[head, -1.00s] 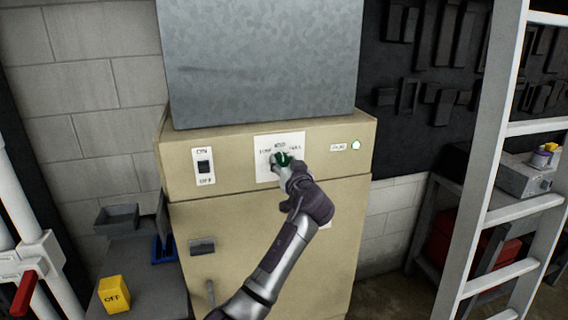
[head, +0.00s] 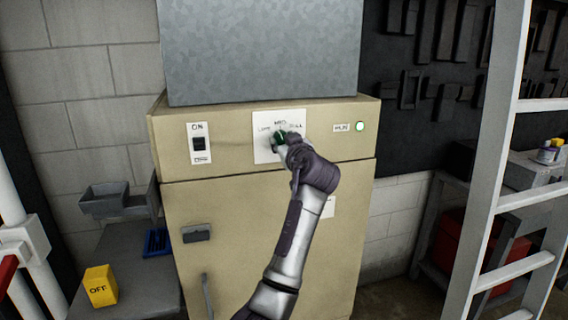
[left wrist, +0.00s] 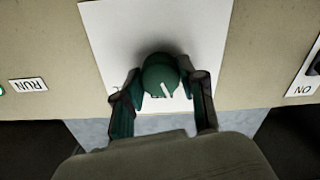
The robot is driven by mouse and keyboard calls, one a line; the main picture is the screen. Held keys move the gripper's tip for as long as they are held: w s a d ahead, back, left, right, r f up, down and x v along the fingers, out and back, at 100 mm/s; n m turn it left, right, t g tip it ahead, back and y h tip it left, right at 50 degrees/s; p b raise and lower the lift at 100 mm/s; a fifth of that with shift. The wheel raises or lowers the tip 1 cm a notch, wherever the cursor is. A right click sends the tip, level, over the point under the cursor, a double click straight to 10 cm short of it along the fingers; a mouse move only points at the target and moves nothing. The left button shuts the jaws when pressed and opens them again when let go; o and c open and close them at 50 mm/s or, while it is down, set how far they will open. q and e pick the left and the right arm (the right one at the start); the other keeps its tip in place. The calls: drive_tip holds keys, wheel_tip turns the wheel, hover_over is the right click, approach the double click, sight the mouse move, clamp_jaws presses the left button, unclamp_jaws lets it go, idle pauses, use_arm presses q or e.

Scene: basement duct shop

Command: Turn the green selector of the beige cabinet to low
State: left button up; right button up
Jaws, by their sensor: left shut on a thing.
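The beige cabinet (head: 230,175) stands ahead with a white dial plate (head: 262,150) on its upper panel. The plate reads LOW at left, MED at top and FULL at right. The green selector (head: 280,136) sits in its middle, partly hidden by my left gripper (head: 284,142). In the left wrist view, which is upside down, the green selector (left wrist: 160,74) lies between the two fingers of my left gripper (left wrist: 162,92), which is shut on it. Its white pointer line lies near MED, leaning slightly toward the LOW side. My right gripper is out of view.
A rocker switch (head: 200,149) is at the panel's left, a lit green lamp (head: 360,126) at its right. A grey duct (head: 262,50) stands on top. A ladder (head: 495,175) stands right.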

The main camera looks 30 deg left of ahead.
use_arm(q)
drive_tip(key=n+b, duration=0.7)
drive_tip(key=b, duration=0.1)
drive_tip(key=shift+b, duration=0.3)
drive_tip(key=shift+n, duration=0.3)
drive_tip(key=o, duration=1.1)
drive_tip(key=shift+o, duration=0.2)
drive_tip(key=v, duration=0.7)
drive_tip(key=shift+s+d, duration=0.2)
